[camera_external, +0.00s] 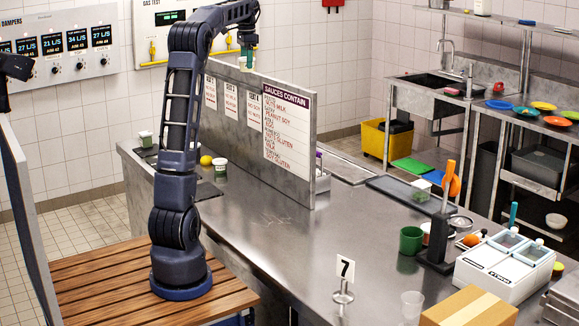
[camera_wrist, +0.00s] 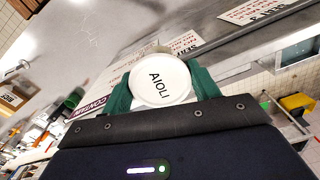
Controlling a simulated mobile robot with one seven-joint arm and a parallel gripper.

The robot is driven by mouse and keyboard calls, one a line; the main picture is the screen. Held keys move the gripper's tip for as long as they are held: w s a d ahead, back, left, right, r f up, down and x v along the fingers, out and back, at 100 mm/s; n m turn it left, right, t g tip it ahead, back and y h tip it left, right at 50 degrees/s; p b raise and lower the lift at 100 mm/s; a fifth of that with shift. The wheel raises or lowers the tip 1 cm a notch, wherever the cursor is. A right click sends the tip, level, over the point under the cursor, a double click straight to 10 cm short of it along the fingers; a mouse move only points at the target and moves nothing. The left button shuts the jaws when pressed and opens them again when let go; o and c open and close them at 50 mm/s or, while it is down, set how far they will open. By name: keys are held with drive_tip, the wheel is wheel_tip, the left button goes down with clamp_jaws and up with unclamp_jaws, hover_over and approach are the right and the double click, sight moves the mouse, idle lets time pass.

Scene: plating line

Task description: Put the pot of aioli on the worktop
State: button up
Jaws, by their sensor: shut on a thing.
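The pot of aioli shows in the wrist view as a round white lid (camera_wrist: 160,80) lettered "AIOLI", between the green fingers of my gripper (camera_wrist: 160,90). My gripper is shut on it. In the external view my gripper (camera_external: 248,57) is raised at the top, near the upper edge of the sauce sign panel, with the small pot (camera_external: 247,66) at its fingertips. The pot appears held clear of any surface. The steel worktop (camera_external: 275,235) stretches below, with a wide bare stretch in front of the panel.
An upright panel with sauce signs (camera_external: 289,145) stands along the worktop. A small pot (camera_external: 220,167) and a yellow fruit (camera_external: 206,160) sit left of it. Number stand 7 (camera_external: 344,280), a green mug (camera_external: 411,240), a white caddy (camera_external: 503,265) and a cardboard box (camera_external: 470,308) occupy the right.

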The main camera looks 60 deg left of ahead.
drive_tip(key=s+a+n, duration=0.1)
drive_tip(key=s+a, duration=0.3)
drive_tip(key=a, duration=0.1)
wheel_tip(320, 180, down, 46)
drive_tip(key=shift+s+d, duration=0.1)
drive_tip(key=shift+d, duration=0.05)
drive_tip(key=shift+f, duration=0.1)
idle(0.4)
drive_tip(key=o, duration=1)
wheel_tip(320, 180, up, 12)
